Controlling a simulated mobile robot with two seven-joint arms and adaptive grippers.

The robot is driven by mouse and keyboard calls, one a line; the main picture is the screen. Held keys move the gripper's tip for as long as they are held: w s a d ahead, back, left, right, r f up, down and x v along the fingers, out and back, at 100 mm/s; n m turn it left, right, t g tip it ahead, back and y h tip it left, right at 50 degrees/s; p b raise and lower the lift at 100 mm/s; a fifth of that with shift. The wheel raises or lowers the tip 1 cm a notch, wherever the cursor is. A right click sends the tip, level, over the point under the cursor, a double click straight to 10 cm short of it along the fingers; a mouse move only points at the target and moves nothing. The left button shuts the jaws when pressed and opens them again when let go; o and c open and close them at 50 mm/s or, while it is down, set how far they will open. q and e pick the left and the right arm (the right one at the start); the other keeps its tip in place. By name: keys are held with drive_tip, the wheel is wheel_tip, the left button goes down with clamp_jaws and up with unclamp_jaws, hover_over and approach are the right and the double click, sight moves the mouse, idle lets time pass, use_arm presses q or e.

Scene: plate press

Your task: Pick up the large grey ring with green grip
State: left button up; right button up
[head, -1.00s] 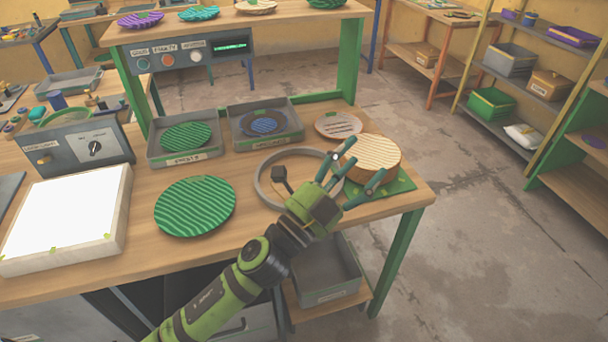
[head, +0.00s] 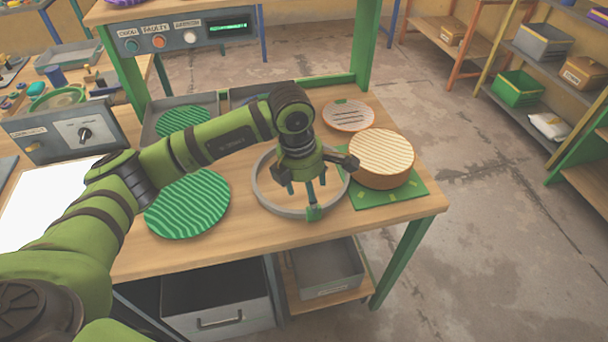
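The large grey ring (head: 262,195) lies on the wooden workbench, between a green ribbed disc and a round tan stack. A green grip (head: 314,213) shows on its near side. My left gripper (head: 308,190) points down over the ring, its teal fingers apart and close to the grip. It appears open, and I see nothing held between the fingers. Whether a finger touches the grip cannot be told. The gripper and wrist hide part of the ring's far side. My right gripper is not in view.
The green ribbed disc (head: 190,210) lies left of the ring. The tan stack (head: 382,165) stands close on the right on a green mat (head: 400,195). A light striped disc (head: 348,116) lies behind. Grey trays at the back are partly hidden by my arm.

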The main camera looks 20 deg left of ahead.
use_arm(q)
drive_tip(key=f, duration=0.1)
drive_tip(key=f+p, duration=0.1)
drive_tip(key=f, duration=0.1)
drive_tip(key=f+p, duration=0.1)
drive_tip(key=shift+d+f, duration=0.25)
drive_tip(key=shift+d, duration=0.15)
drive_tip(key=shift+w+f, duration=0.1)
drive_tip(key=shift+f, duration=0.5)
drive_tip(key=c, duration=1.3)
